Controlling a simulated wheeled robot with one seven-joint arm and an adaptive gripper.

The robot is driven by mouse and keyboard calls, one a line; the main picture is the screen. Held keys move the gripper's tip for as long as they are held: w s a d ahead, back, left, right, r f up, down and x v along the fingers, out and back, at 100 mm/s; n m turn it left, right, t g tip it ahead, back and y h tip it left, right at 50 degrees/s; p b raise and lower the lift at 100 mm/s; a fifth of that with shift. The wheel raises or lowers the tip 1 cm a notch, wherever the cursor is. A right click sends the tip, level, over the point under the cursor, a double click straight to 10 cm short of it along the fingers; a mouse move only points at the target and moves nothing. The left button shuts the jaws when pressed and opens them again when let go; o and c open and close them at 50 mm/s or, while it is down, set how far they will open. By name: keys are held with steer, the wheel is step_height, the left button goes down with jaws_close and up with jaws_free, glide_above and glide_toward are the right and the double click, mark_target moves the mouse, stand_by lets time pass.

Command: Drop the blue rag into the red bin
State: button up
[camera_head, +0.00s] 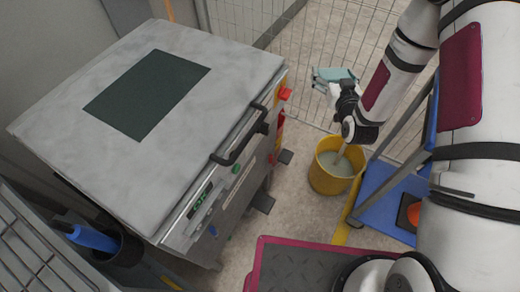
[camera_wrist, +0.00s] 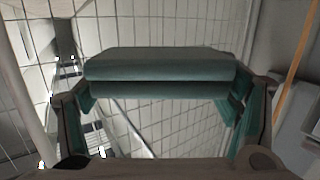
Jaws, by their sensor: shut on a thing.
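My gripper (camera_head: 338,88) is raised at the upper middle of the head view, in front of the wire mesh fence. It is shut on the blue rag (camera_head: 334,73), which looks teal here. In the wrist view the rag (camera_wrist: 160,66) is a folded, flat teal slab spanning the space between my two fingers (camera_wrist: 160,100). I cannot make out a red bin in either view.
A grey roller coater machine (camera_head: 215,70) with a black handle stands at left. A yellow bucket (camera_head: 322,178) with cloudy liquid stands on the floor below my arm. A blue cart (camera_head: 383,197) is beside it. A dark container (camera_head: 125,249) stands at lower left. Mesh fence (camera_head: 320,35) lies behind.

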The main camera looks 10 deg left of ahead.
steer(key=w+a+f+n+g+y+b, duration=0.2)
steer(key=w+a+f+b, duration=0.3)
steer(key=a+f+b, duration=0.3)
steer(key=w+a+f+n+g+y+b, duration=0.2)
steer(key=w+a+f+b, duration=0.4)
steer(key=f+b, duration=0.6)
steer(key=w+a+f+n+g+y+b, duration=0.1)
steer(key=w+a+f+n+y+b, duration=0.3)
steer(key=a+f+b, duration=0.5)
step_height(320, 180, down, 6)
steer(key=shift+w+a+r+g+y+b, duration=0.1)
steer(key=shift+w+a+g+y+b, duration=0.3)
steer(key=shift+w+y+b, duration=0.45)
steer(key=shift+w, duration=0.15)
steer(key=o, duration=1.2)
steer(key=v, duration=1.2)
steer(key=shift+r, duration=0.15)
